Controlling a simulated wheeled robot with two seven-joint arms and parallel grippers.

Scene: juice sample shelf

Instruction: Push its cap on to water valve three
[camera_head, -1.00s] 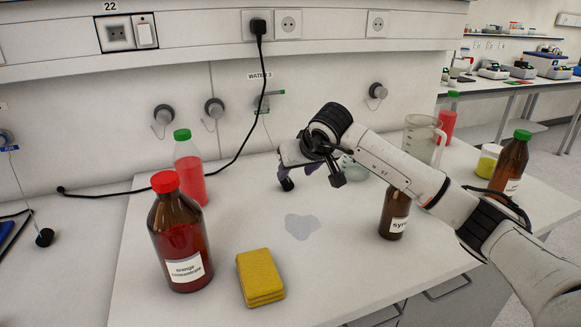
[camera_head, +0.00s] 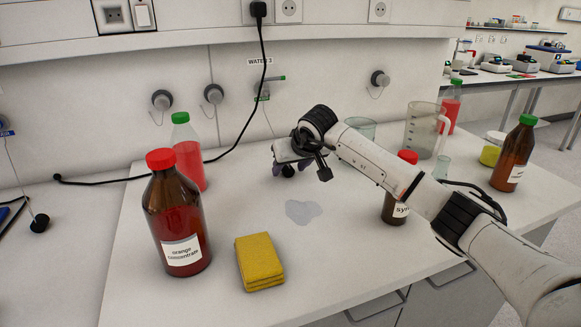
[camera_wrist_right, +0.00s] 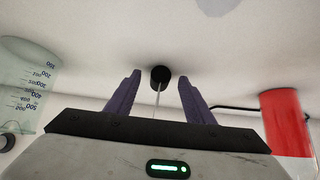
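The black cap (camera_head: 289,170) rests on the table below the water three valve, partly hidden by my right gripper. In the right wrist view the cap (camera_wrist_right: 160,77) lies between the tips of the two purple fingers, with a gap on both sides; its thin cord runs from it. Water valve three (camera_head: 264,91) is on the wall under the "WATER 3" label, with a green handle. My right gripper (camera_head: 301,172) is open, low over the table at the cap. My left gripper is not in view.
An orange concentrate bottle (camera_head: 172,215), a red bottle with a green cap (camera_head: 190,165) and a yellow sponge (camera_head: 259,260) stand to the left. A syrup bottle (camera_head: 395,207) and glass beaker (camera_head: 421,130) are right. A grey puddle (camera_head: 303,211) lies in front of the gripper.

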